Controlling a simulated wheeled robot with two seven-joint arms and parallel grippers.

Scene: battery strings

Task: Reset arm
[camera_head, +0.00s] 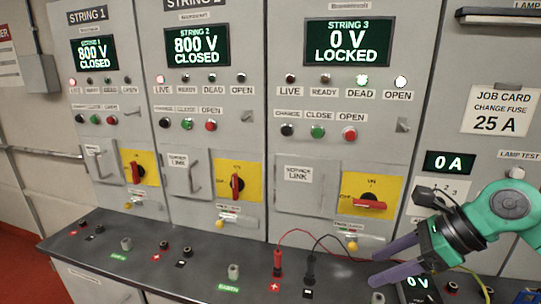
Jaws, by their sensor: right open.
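My right gripper (374,268) is at the lower right, on a green and dark arm. Its two purple fingers are apart with nothing between them, pointing left above the bench (205,262). A small meter (417,283) reading 0 V shows right beside the gripper, partly hidden by it. The String 3 panel (330,110) reads 0 V LOCKED, with its DEAD and OPEN lamps lit. Its red rotary handle (369,204) lies horizontal. My left gripper is not in view.
The String 1 (94,54) and String 2 (197,47) displays read 800 V CLOSED, their handles upright. Red (278,264) and black (309,270) probes stand in bench terminals, with leads running right toward the gripper. A job card (500,110) reads 25 A.

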